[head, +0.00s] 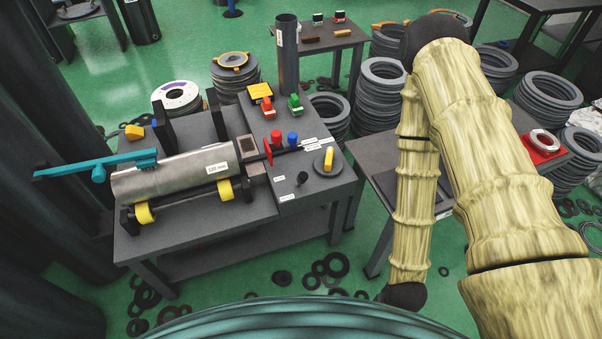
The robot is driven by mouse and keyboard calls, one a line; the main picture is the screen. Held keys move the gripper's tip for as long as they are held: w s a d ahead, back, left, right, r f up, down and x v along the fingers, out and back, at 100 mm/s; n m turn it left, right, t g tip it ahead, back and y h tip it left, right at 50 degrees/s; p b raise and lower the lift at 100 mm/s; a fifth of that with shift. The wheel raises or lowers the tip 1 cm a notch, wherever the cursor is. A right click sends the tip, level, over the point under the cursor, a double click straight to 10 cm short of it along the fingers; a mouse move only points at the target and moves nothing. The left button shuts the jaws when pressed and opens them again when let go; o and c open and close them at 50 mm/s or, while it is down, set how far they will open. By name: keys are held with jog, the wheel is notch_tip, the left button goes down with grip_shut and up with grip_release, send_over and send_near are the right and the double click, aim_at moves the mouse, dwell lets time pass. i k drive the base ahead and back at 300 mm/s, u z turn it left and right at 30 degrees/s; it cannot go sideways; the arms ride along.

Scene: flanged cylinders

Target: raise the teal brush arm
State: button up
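The teal brush arm (105,165) is at the left of the machine on the near table. It is a long bar lying nearly level over the left end of a silver cylinder (180,174), sticking out past the table's left side. Its right end seems to reach the cylinder's top; whether they touch I cannot tell. The cylinder lies on rollers with yellow wheels (225,189). My gripper does not show. My arm's pale, bamboo-like links fill the right side, well apart from the brush arm, and a dark joint ends the visible part low down.
The machine's table (245,222) carries a red lever (268,151), red and blue knobs, a yellow-handled dial (328,160) and dark uprights. A second table (372,160) stands to its right, partly behind my arm. Stacked rings and loose rings lie on the green floor.

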aim_at(145, 159)
jog(key=u, duration=0.75)
jog(key=k, duration=1.25)
jog(key=u, duration=0.3)
jog(key=i, duration=0.8)
jog(key=u, duration=0.7)
